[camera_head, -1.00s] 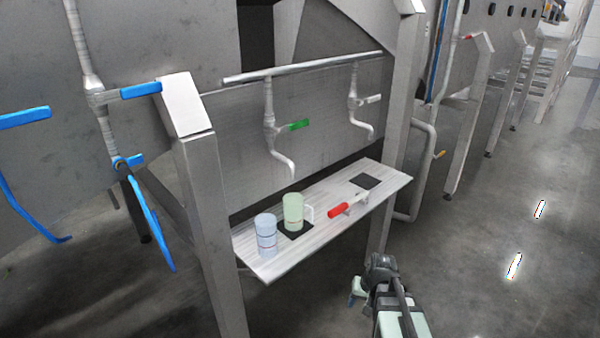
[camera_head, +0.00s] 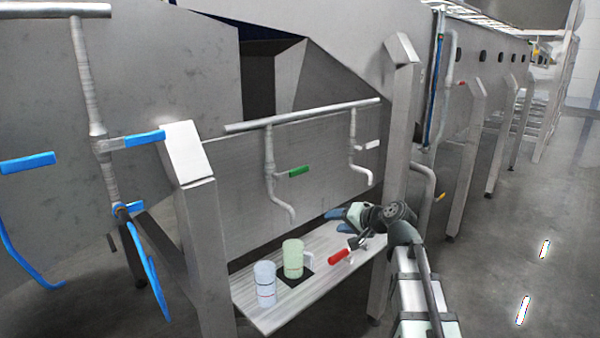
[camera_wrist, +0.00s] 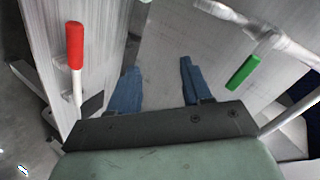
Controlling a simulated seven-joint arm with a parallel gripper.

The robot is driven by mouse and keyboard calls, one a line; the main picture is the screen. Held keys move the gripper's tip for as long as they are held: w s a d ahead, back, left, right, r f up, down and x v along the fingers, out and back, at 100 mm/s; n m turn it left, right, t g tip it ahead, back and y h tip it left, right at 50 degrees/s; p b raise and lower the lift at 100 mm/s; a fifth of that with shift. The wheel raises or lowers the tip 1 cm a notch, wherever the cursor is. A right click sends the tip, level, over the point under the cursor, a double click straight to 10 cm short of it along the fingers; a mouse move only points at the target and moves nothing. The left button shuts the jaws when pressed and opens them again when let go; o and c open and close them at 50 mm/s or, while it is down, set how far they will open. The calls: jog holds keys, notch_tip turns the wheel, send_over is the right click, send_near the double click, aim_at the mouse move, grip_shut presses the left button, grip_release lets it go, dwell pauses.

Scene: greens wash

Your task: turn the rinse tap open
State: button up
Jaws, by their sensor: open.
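Two taps hang from a pipe on the steel panel. The left tap (camera_head: 269,160) has a green lever handle (camera_head: 299,171) pointing right. The right tap (camera_head: 353,155) has a whitish lever handle (camera_head: 372,145). The views do not label which is the rinse tap. My gripper (camera_head: 336,221) is open and empty, with blue fingers, in front of the panel above the shelf's right part, to the right of and below the green handle. In the wrist view the open fingers (camera_wrist: 158,82) point at the panel. The green handle (camera_wrist: 243,72) shows to their right, apart from them.
The red handle (camera_wrist: 75,45) also shows in the wrist view. Steel legs (camera_head: 205,250) flank the shelf. Blue-handled pipework (camera_head: 103,145) stands left.

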aim_at(302, 171)
notch_tip(302, 171, up, 10)
jog(key=w+a+m+t+y, duration=0.2)
jog(key=m+t+y, duration=0.1)
jog(key=m+y, duration=0.15)
jog(key=shift+m+t, duration=0.3)
jog(key=shift+m, duration=0.35)
jog(key=x, duration=1.4)
jog(key=shift+w+d, duration=0.2)
jog(key=shift+w, duration=0.15)
grip_shut()
